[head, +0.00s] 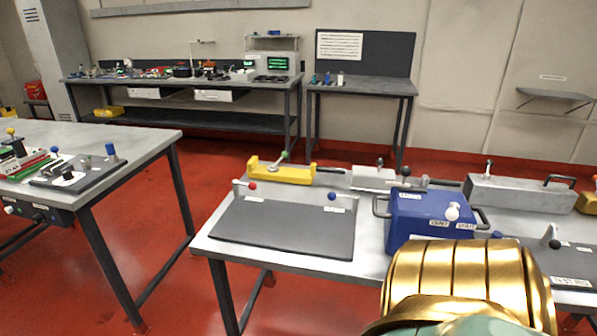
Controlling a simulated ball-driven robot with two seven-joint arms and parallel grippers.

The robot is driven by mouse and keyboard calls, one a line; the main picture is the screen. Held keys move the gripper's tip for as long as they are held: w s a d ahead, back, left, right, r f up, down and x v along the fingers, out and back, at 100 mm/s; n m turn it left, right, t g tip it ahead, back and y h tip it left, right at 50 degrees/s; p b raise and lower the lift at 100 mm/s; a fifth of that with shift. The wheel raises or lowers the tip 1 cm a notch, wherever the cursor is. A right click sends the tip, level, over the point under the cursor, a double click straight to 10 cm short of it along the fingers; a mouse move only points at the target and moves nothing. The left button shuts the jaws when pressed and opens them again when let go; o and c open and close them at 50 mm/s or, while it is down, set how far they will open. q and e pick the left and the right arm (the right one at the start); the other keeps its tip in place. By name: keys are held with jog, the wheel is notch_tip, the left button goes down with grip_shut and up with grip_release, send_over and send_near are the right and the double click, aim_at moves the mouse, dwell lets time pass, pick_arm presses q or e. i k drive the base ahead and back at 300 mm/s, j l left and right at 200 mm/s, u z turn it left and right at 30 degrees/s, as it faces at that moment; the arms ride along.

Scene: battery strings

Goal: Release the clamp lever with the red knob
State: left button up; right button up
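The red knob (252,186) is small and round and tops a lever at the back left corner of a dark grey mat (285,228). The mat lies on the right-hand table (225,253). A similar lever with a blue knob (332,196) stands at the mat's back right corner. The clamp parts under the red knob are too small to make out. Neither gripper shows in the head view. A gold and pale green part of my own body fills the lower right and hides part of the table.
A blue box (405,235) with side handles stands right of the mat. A yellow fixture (283,175) with a green-knobbed lever sits behind the mat. A long grey box (525,195) is at the back right. A red floor aisle separates the left table (140,135).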

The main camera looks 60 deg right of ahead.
aim_at(252, 185)
jog(key=z, duration=1.55)
jog(key=i+z, duration=0.2)
jog(key=i, duration=0.7)
